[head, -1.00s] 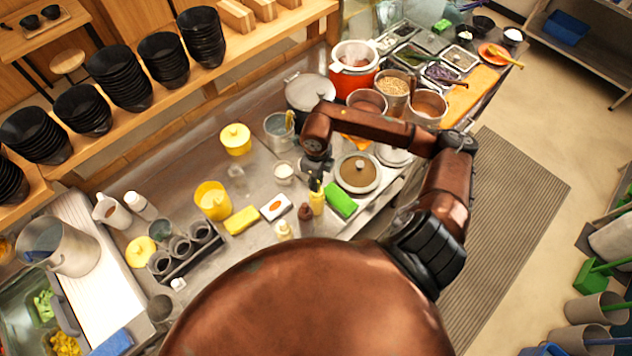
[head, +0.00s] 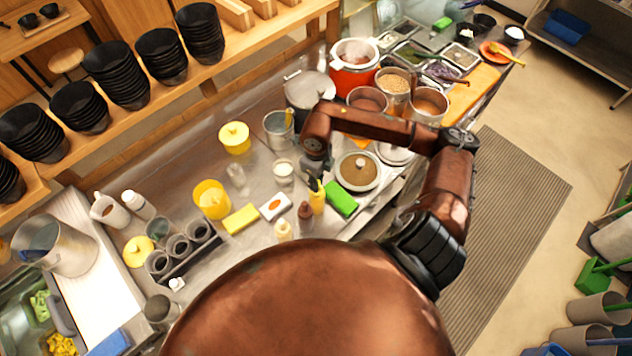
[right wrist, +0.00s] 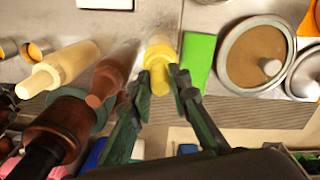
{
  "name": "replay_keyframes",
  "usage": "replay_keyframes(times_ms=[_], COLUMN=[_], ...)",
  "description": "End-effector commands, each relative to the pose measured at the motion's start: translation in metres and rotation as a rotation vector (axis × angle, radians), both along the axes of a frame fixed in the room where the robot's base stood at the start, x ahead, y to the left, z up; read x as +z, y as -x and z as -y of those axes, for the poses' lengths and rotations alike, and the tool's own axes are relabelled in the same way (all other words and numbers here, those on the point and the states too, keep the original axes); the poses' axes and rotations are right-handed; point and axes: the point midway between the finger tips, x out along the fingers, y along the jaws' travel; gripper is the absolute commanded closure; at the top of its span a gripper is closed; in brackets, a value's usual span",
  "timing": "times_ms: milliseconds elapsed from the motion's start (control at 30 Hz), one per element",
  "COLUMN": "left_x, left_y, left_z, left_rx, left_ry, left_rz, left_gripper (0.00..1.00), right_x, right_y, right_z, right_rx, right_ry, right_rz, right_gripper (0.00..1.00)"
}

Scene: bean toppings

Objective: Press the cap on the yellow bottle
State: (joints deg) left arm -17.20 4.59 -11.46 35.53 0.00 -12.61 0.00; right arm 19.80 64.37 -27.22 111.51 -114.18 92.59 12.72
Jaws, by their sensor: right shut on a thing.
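The yellow bottle (head: 317,204) stands on the metal counter, between a brown bottle (head: 305,211) and a green block (head: 341,199). My right gripper (head: 317,182) is at its top, coming from above. In the right wrist view the two dark fingers of the gripper (right wrist: 160,78) are on either side of the narrow yellow top of the yellow bottle (right wrist: 161,44), shut on it. I cannot tell the cap apart from the bottle or see how firmly it sits. My left gripper is not in view.
A cream bottle (head: 283,230) stands left of the brown one. A yellow sponge (head: 241,218) and a white container (head: 275,207) lie to the left. A yellow pitcher (head: 211,198) stands farther left.

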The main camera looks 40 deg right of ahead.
Motion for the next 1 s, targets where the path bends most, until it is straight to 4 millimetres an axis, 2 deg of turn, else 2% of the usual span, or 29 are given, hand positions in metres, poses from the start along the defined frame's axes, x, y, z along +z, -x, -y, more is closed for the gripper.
replay_keyframes(times_ms=[367, 400, 667, 867, 1000], left_x=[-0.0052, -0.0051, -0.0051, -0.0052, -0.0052], left_y=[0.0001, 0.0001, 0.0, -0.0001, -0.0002], left_z=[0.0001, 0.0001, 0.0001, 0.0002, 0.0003], left_rx=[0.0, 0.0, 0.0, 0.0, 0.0], left_ry=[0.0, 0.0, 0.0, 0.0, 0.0], left_rz=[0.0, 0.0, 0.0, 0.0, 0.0], left_gripper=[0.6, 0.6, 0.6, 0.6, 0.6], right_x=[-0.0026, -0.0026, -0.0027, -0.0028, -0.0028], right_y=[0.0001, 0.0001, 0.0001, 0.0002, 0.0002], right_z=[0.0, 0.0, 0.0, -0.0001, -0.0001], right_rx=[0.0, 0.0, 0.0, 0.0, 0.0], right_ry=[0.0, 0.0, 0.0, 0.0, 0.0], right_rz=[0.0, 0.0, 0.0, 0.0, 0.0], right_gripper=[0.9, 0.81, 0.64, 0.62, 0.53])
